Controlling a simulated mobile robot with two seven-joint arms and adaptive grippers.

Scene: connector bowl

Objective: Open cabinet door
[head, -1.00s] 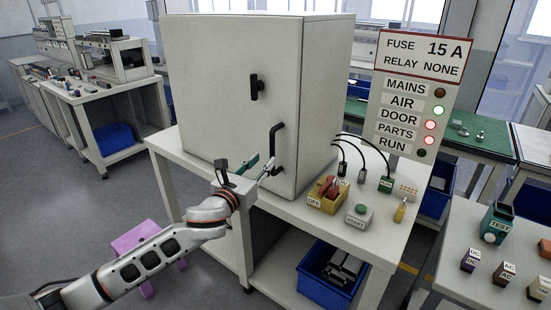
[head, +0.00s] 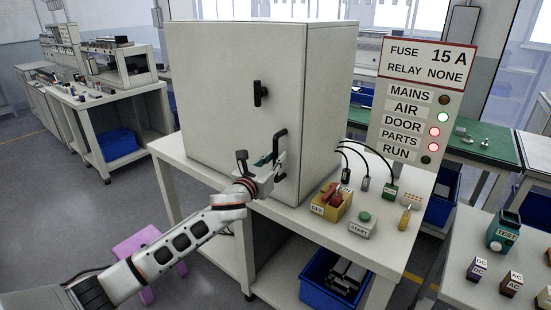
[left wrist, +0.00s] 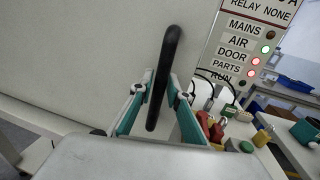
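The cabinet door (head: 225,80) is a plain grey-white panel and looks closed. A black bar handle (head: 280,150) stands upright near its lower right edge. The handle also shows in the left wrist view (left wrist: 165,70). A black latch (head: 260,93) sits higher on the door. My left gripper (head: 274,161) is at the handle. In the left wrist view its teal fingers (left wrist: 160,92) are apart, one on each side of the handle. I cannot tell whether either finger touches it. My right gripper is not in view.
The cabinet stands on a white table (head: 205,165). A yellow box with a red switch (head: 331,200) and a START button box (head: 363,224) stand to its right. The sign (head: 422,100) shows red lights beside DOOR and PARTS. A purple stool (head: 145,250) is below my left arm.

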